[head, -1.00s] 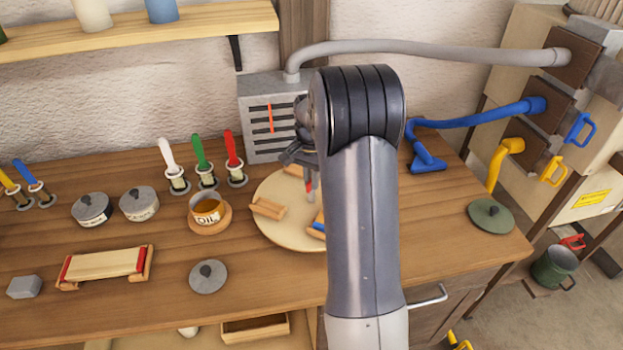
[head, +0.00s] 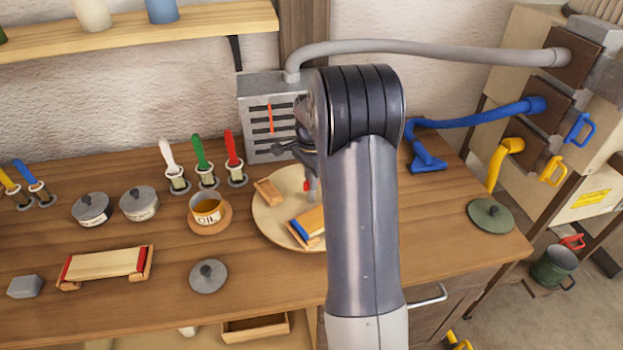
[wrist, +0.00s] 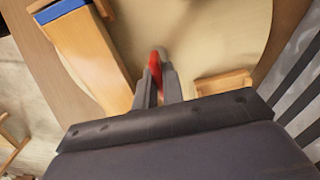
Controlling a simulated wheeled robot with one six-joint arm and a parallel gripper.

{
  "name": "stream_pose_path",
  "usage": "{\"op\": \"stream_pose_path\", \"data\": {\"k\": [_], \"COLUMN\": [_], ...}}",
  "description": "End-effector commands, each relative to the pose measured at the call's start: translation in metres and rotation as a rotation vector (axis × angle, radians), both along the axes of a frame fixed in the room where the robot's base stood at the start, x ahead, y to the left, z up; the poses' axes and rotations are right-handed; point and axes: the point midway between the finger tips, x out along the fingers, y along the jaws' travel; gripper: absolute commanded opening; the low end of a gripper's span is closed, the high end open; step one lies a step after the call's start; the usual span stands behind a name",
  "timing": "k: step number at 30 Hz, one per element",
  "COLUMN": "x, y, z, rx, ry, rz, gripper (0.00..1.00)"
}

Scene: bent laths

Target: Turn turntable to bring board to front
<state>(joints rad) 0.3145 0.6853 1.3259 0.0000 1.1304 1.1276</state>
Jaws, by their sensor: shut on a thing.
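The turntable (head: 258,222) is a round pale wooden disc on the bench, partly hidden behind my arm. A wooden board with a blue end (head: 308,224) lies on its front part, its right side hidden by my arm; the wrist view shows it at upper left (wrist: 92,58). A small wooden block (head: 268,192) sits on the disc's back left; another wooden piece shows at right in the wrist view (wrist: 224,83). My gripper (wrist: 160,82) is shut on an upright red peg (wrist: 155,60) on the turntable. In the head view, my gripper (head: 308,178) is mostly hidden.
An oil pot (head: 207,208) and a grey lid (head: 208,276) stand left of the turntable. Several brushes (head: 205,160) and a grey slotted box (head: 270,120) are behind. A blue hose (head: 427,160) lies to the right. Bare bench lies in front of the disc.

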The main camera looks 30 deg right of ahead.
Motion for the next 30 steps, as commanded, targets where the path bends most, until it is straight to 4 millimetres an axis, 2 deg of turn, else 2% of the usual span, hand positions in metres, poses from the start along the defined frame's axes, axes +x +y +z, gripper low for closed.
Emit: {"op": "stream_pose_path", "data": {"k": [18,30], "x": [0.0003,0.0004], "y": [-0.0001,0.0000], "z": [0.0004,0.0004], "rx": [-0.001,-0.001], "ry": [-0.001,-0.001], "rz": [-0.295,-0.402], "gripper": [0.00,0.00]}}
